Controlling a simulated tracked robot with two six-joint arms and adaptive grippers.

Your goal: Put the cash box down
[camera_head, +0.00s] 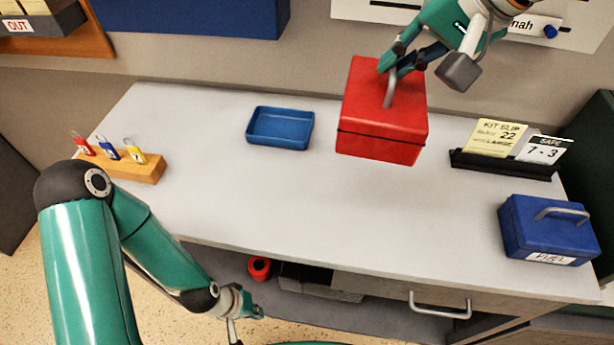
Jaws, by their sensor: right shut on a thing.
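The red cash box (382,128) has a grey handle on its lid and is at the back middle of the desk in the head view. My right gripper (388,72) is shut on its handle from above. The box looks roughly level and seems raised over the desk top, but I cannot tell how large the gap is. My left gripper (245,312) is low, in front of the desk's front edge and away from the box. Its fingers are small and partly cut off, so I cannot tell whether they are open. The grey desk top (310,210) has wide bare space.
A blue tray (280,128) lies left of the red box. A wooden block with several padlocks (135,167) is at the left. A card holder (505,163) and a blue box with a handle (545,230) are at the right. The middle front is clear.

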